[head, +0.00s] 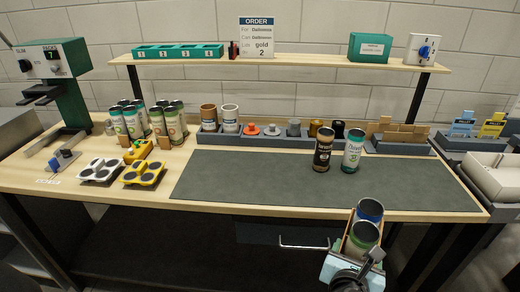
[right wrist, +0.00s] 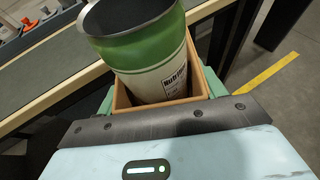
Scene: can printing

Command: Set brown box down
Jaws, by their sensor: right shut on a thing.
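The brown box (head: 347,236) is in the lower right of the head view, in front of the table's front edge. It holds two open-topped cans: one with a blue rim (head: 369,211) and a green one (head: 362,238). My right gripper (head: 357,250) is shut on the box and holds it clear of the tabletop. In the right wrist view the box (right wrist: 122,98) sits between the fingers of the gripper (right wrist: 160,98), with the green can (right wrist: 150,55) standing in it. The box's underside is hidden. My left gripper is not in view.
The grey mat (head: 250,182) is mostly bare. A dark can (head: 323,149) and a white-green can (head: 353,151) stand at its back edge. A grey rack (head: 255,141) lies behind the mat. Several cans and two puck trays (head: 100,170) are at left.

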